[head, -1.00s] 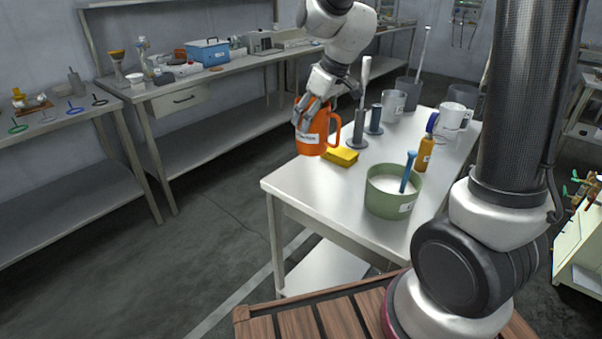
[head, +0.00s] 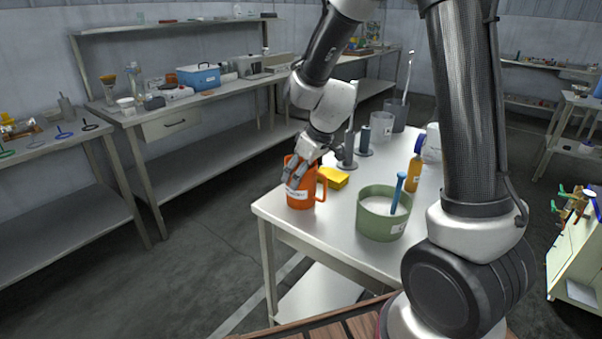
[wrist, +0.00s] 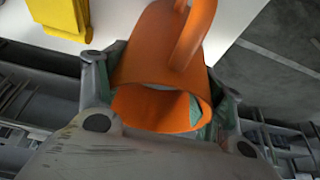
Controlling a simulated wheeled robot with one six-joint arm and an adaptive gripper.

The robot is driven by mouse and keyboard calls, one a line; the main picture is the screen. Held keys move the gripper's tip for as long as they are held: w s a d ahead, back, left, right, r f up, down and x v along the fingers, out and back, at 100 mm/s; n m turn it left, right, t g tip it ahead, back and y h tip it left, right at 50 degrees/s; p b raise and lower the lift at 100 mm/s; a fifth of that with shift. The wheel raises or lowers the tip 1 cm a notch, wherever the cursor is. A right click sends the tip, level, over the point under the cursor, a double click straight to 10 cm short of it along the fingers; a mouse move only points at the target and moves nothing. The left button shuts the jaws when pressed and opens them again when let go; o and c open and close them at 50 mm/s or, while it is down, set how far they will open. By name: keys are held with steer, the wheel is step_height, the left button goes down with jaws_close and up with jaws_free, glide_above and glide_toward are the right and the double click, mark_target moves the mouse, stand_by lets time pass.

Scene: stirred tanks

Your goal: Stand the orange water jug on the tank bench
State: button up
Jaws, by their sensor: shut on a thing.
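The orange water jug (head: 301,196) is upright at the near left end of the tank bench (head: 328,226), its handle to the right. Its base appears at or just above the bench top; I cannot tell whether it touches. My gripper (head: 293,176) is shut on the jug's upper body from above. In the wrist view the jug (wrist: 165,50) sits between the two fingers (wrist: 165,98), its open mouth towards the camera. The bench top shows beyond it.
A yellow sponge-like block (head: 333,178) lies just right of the jug. A green tub (head: 378,222) with white contents and a blue-handled tool stands nearer. An orange bottle (head: 414,172) and grey stands (head: 347,160) are further back. Floor lies open left of the bench.

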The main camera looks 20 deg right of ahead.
steer(key=o, duration=1.9)
steer(key=v, duration=1.1)
steer(key=shift+r, duration=0.25)
steer(key=shift+s+d+r, duration=0.2)
steer(key=shift+s+r, duration=0.05)
steer(key=shift+r, duration=0.2)
steer(key=s+d+r+m+h, duration=0.1)
steer(key=s+d+r+m, duration=0.1)
steer(key=s+d, duration=0.2)
steer(key=s+d+r+m+h, duration=0.1)
steer(key=s+d, duration=0.3)
steer(key=s, duration=0.7)
steer(key=s+d+r+m, duration=0.3)
steer(key=s+d+m, duration=0.1)
steer(key=s, duration=0.4)
steer(key=shift+h, duration=0.4)
steer(key=shift+w, duration=0.1)
